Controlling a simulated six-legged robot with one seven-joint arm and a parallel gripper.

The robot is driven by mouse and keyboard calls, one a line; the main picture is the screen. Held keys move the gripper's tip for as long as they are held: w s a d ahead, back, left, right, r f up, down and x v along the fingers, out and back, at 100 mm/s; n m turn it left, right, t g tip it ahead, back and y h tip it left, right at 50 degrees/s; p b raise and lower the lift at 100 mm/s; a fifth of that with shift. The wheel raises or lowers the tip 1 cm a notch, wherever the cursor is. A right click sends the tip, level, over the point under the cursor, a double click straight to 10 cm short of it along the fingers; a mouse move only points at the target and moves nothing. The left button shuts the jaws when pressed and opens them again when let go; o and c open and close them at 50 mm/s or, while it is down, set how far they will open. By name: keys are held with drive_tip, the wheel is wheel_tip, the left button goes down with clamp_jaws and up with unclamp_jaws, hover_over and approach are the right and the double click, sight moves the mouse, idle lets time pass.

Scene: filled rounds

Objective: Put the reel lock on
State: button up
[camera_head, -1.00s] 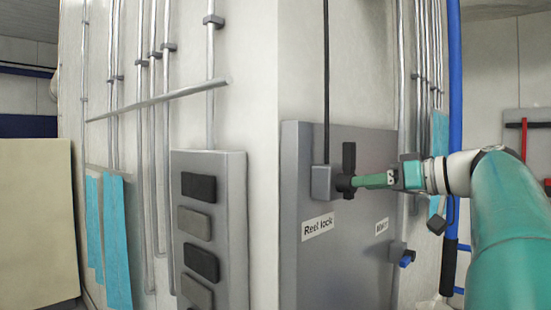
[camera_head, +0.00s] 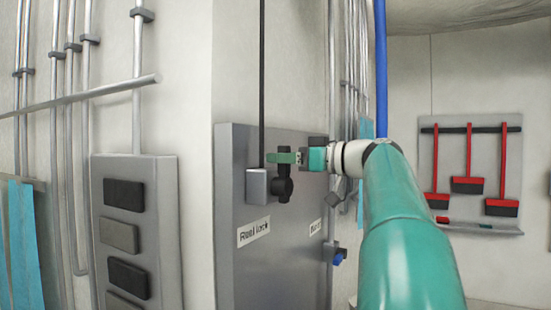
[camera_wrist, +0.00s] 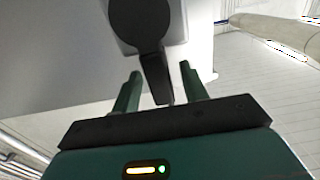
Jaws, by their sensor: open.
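The reel lock is a grey box (camera_head: 259,187) with a black rotary handle (camera_head: 284,189), on a grey panel above a label reading "Reel lock" (camera_head: 253,232). The handle's lever seems to point up, its upper part mostly hidden behind my gripper (camera_head: 280,157). In the wrist view, the black lever (camera_wrist: 157,77) runs from its round hub (camera_wrist: 147,20) down between the two green fingers of my gripper (camera_wrist: 160,84). The fingers are open, with visible gaps on both sides of the lever. I cannot tell whether either touches it.
A black cable (camera_head: 262,80) rises from the lock box. A second small fitting with a blue part (camera_head: 338,256) sits lower right on the panel, its label partly hidden. A panel with black and grey blocks (camera_head: 137,230) stands left. Red-handled tools (camera_head: 468,165) hang at right.

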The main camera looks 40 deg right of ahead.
drive_tip(key=shift+x, duration=1.05)
drive_tip(key=shift+c, duration=0.2)
clamp_jaws()
drive_tip(key=shift+s+a+n, duration=0.15)
drive_tip(key=shift+a+n, duration=0.5)
drive_tip(key=shift+n, duration=0.25)
drive_tip(key=shift+s+a+f+n, duration=0.15)
drive_tip(key=shift+a+n, duration=0.15)
drive_tip(key=shift+n, duration=0.35)
drive_tip(key=shift+s+a+f+n, duration=0.15)
drive_tip(key=shift+a+n, duration=0.15)
drive_tip(key=shift+n, duration=0.35)
drive_tip(key=shift+o, duration=0.2)
unclamp_jaws()
drive_tip(key=shift+s+r, duration=0.1)
